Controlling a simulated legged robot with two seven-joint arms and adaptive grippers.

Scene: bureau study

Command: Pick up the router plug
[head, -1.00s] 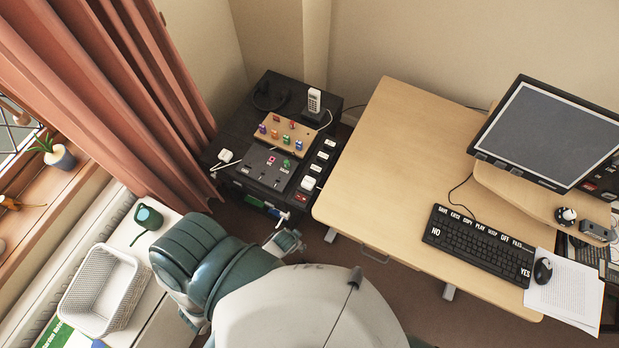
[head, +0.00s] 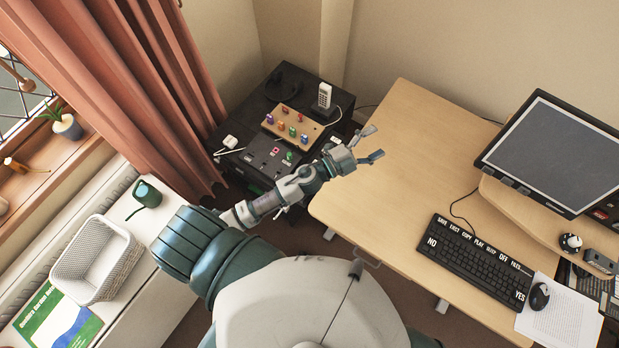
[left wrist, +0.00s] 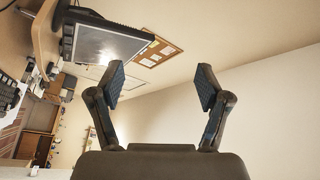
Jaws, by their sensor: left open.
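A black cabinet (head: 252,107) in the corner carries a dark panel on its top with small coloured pieces. A white plug-like piece (head: 230,141) lies at its left edge; I cannot read which plug is the router's. My forearm covers the front right part of the cabinet top, where another white piece stood. My right gripper is not in view.
A wooden board (head: 292,128) with coloured pieces and a white phone (head: 324,96) stand on the cabinet. The desk (head: 400,150) is bare on its left; a keyboard (head: 478,254) and monitor (head: 555,150) are on its right. A white basket (head: 97,258) is at lower left.

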